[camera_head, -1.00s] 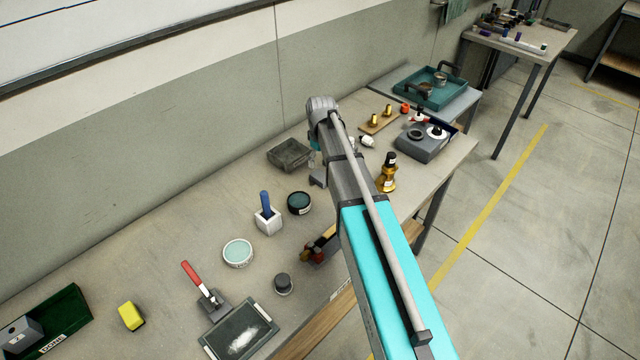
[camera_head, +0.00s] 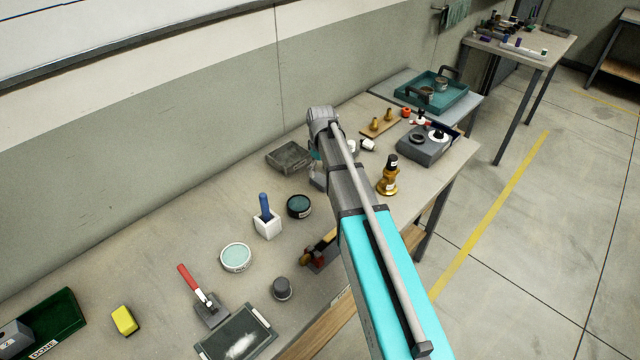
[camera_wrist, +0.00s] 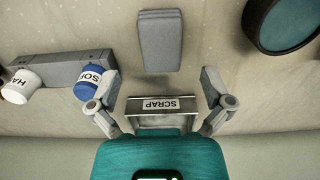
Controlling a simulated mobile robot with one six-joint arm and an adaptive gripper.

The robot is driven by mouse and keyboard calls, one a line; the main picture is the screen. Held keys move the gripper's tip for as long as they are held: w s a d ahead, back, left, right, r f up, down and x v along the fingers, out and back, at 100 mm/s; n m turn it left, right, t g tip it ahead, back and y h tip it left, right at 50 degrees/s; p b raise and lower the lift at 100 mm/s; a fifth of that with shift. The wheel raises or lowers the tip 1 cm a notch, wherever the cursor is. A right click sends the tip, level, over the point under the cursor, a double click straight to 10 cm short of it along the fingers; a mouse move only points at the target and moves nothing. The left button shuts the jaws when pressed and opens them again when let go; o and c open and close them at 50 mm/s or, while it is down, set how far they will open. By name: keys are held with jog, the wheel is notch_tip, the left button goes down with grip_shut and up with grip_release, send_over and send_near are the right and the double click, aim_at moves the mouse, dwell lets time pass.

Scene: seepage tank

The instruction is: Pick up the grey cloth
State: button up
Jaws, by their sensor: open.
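A smooth grey rectangular pad (camera_wrist: 160,40), which I take for the grey cloth, lies flat on the bench in the wrist view. In the head view a grey patch beside my arm (camera_head: 318,180) seems to be the same thing, partly hidden. My gripper (camera_wrist: 159,76) is open and empty. Its fingers are spread wider than the cloth, and in the picture their tips lie to either side of its lower end. I cannot tell their height above it. In the head view my arm hides the fingers.
A tray labelled SCRAP (camera_wrist: 155,105) is just below the cloth in the wrist view. A grey rack (camera_wrist: 65,68) with white and blue labelled pieces is left; a dark round jar (camera_wrist: 284,22) is upper right. A white holder (camera_head: 267,224) stands farther left on the bench.

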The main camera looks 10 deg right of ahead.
aim_at(321, 179)
jog(key=shift+s+f+b, duration=0.1)
jog(key=shift+f+b, duration=2.1)
jog(key=shift+f, duration=0.2)
jog(key=c, duration=1)
